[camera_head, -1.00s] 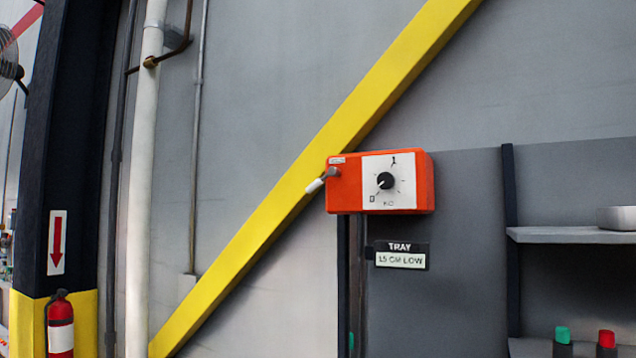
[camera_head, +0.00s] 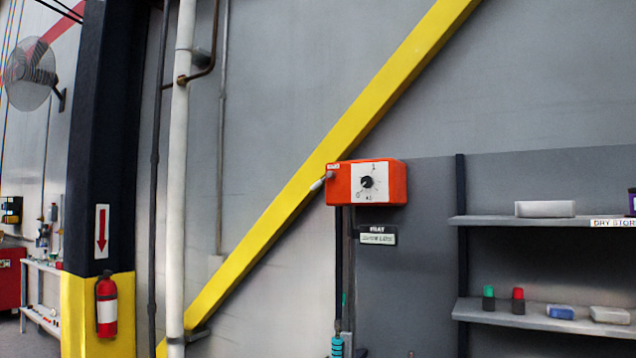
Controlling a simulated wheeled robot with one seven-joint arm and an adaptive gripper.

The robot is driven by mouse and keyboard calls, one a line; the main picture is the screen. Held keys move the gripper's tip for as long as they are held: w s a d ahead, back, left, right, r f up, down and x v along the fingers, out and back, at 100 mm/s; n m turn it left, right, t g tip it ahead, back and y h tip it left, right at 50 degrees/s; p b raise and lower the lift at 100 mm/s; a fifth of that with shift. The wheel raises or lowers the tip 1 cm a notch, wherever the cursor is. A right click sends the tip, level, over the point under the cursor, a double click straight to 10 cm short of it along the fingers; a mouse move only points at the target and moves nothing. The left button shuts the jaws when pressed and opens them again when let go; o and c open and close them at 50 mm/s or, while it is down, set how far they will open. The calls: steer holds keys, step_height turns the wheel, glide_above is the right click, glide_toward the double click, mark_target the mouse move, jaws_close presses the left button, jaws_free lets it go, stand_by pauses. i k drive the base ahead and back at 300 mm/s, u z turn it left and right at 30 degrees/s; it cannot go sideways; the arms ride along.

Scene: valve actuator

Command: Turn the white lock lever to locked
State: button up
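The white lock lever (camera_head: 318,184) sticks out from the left side of an orange actuator box (camera_head: 396,182) on the wall. Its white end points down and to the left. The box's front has a white panel (camera_head: 380,193) with a black round knob (camera_head: 367,182) and scale marks. The lever is small here, so its exact setting cannot be read. My gripper is not in view, and nothing touches the lever or the box.
A label plate (camera_head: 378,235) hangs below the box. Shelves (camera_head: 545,221) with small items stand at the right. A yellow diagonal beam (camera_head: 400,62) passes behind the lever. A white pipe (camera_head: 178,200) and a fire extinguisher (camera_head: 106,300) are at the left.

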mark_target(330, 174)
steer(key=u, duration=0.85)
steer(key=i, duration=0.85)
steer(key=u, duration=0.05)
